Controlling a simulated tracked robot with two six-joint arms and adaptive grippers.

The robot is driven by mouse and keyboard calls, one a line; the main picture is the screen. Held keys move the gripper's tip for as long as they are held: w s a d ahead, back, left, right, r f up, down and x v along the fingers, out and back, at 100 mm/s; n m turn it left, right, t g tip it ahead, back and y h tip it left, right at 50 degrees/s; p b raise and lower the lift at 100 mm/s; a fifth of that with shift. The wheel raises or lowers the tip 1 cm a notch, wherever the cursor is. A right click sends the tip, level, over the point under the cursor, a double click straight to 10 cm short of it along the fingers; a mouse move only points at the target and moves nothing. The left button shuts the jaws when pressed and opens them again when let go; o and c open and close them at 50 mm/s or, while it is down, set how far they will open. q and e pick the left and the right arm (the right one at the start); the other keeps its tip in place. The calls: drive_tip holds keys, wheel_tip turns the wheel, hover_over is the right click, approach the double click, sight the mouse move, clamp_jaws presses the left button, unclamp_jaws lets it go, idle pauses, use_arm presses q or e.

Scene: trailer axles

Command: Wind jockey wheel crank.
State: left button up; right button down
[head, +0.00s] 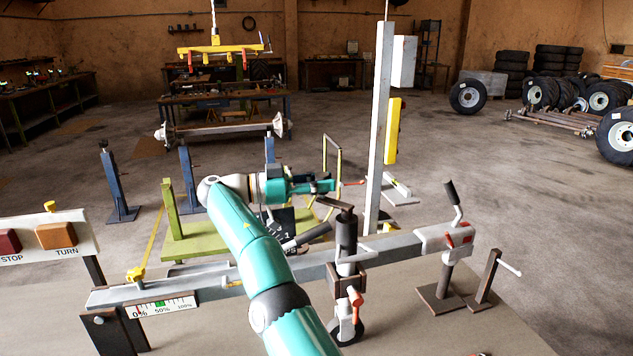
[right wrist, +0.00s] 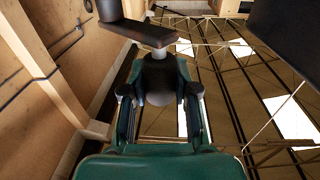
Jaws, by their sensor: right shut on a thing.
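The jockey wheel's dark upright tube (head: 347,240) stands clamped beside the grey drawbar, with its small wheel (head: 347,331) below, partly hidden by my arm. In the right wrist view, my right gripper (right wrist: 160,95) is shut on the crank's dark grip (right wrist: 160,80), which sits between both fingers. The crank arm (right wrist: 135,32) extends from the grip toward the upper left. My left gripper is in neither view.
A percent gauge (head: 162,307) hangs on the grey drawbar (head: 395,247). The coupling (head: 445,236) with its upright lever stands at right. A tall grey post (head: 379,130) rises behind the crank. STOP and TURN buttons (head: 57,235) are at left. An orange-red clamp handle (head: 355,297) sticks out low.

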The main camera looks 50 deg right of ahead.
drive_tip(key=shift+w+a+r, duration=0.1)
drive_tip(key=shift+r, duration=0.25)
drive_tip(key=c, duration=1.3)
unclamp_jaws()
drive_tip(key=o, duration=0.4)
drive_tip(key=shift+w+a, duration=0.1)
drive_tip(key=shift+a, duration=0.2)
drive_tip(key=shift+o, duration=0.2)
drive_tip(key=shift+d, duration=0.2)
drive_tip(key=w+a+f+n+t+h+b, duration=0.1)
drive_tip(key=w+a+n+t+h+b, duration=0.2)
drive_tip(key=a+b, duration=0.4)
drive_tip(key=w+a+n+t+h+b, duration=0.1)
drive_tip(key=a+n+t+b, duration=0.2)
drive_tip(key=a+t+b, duration=0.45)
drive_tip(key=s+d+g+p, duration=0.1)
drive_tip(key=d+p, duration=0.1)
drive_tip(key=d, duration=0.3)
drive_tip(key=s+d+p, duration=0.2)
drive_tip(key=d+p, duration=0.1)
drive_tip(key=d, duration=0.2)
drive_tip(key=s+d+g+p, duration=0.1)
drive_tip(key=d+p, duration=0.1)
drive_tip(key=d, duration=0.3)
drive_tip(key=shift+s+g+p, duration=0.25)
drive_tip(key=shift+g+p, duration=0.1)
drive_tip(key=shift+p, duration=0.05)
